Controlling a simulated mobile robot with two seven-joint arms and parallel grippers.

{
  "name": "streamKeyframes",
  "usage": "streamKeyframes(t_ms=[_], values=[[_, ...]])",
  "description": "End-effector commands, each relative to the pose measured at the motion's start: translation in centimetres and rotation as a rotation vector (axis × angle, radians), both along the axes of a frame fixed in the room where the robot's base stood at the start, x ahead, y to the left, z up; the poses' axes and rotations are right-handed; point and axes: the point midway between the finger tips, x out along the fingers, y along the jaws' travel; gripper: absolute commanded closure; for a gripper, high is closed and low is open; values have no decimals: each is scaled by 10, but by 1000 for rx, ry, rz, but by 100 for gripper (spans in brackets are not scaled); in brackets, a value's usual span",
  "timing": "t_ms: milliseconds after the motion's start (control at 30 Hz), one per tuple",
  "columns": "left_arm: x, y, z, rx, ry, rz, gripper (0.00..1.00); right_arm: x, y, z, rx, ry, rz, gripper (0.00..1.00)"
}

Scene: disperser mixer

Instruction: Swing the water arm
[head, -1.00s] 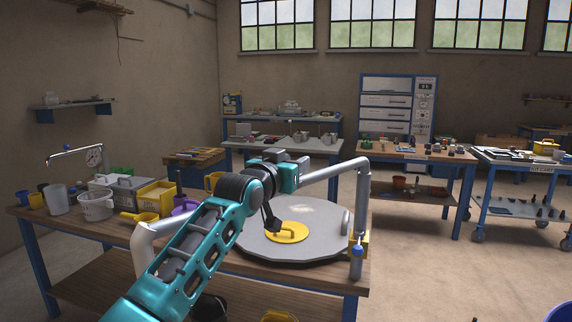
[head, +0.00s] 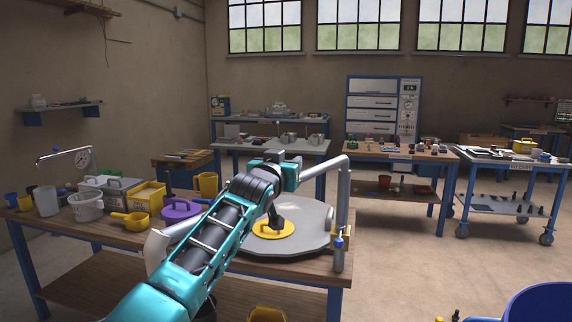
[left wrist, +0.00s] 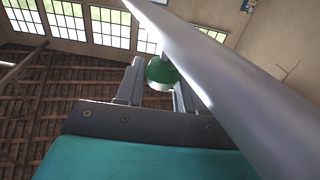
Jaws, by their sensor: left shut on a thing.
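The water arm (head: 322,167) is a grey bent pipe on an upright post at the right edge of a round grey disc (head: 308,214). It reaches left above the disc. In the left wrist view a green knob (left wrist: 161,72) sits between the fingers, beside the large grey pipe (left wrist: 215,70). The left gripper is shut on this knob. My right gripper is in neither view.
A yellow round lid (head: 262,230) with a handle lies on the disc below my arm. A yellow pan (head: 130,219), a purple pot (head: 180,210) and several containers crowd the left of the wooden bench. A blue tub (head: 545,303) stands at lower right, with open floor before it.

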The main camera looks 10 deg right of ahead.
Motion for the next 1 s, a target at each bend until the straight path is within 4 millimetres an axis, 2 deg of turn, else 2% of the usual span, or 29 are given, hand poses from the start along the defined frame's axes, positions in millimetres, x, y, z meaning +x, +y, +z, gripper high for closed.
streamKeyframes(t_ms=[33, 67, 267, 667, 1000], values=[[0, 1, 0, -1, 2, 1, 100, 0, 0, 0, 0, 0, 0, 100], [1, 1, 0, -1, 2, 1, 61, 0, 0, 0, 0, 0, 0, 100], [0, 1, 0, -1, 1, 1, 42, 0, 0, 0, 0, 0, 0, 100], [-2, 2, 0, -1, -2, 0, 41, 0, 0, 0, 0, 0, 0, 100], [-24, 15, -1, -3, -1, -1, 41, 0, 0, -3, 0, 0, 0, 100]])
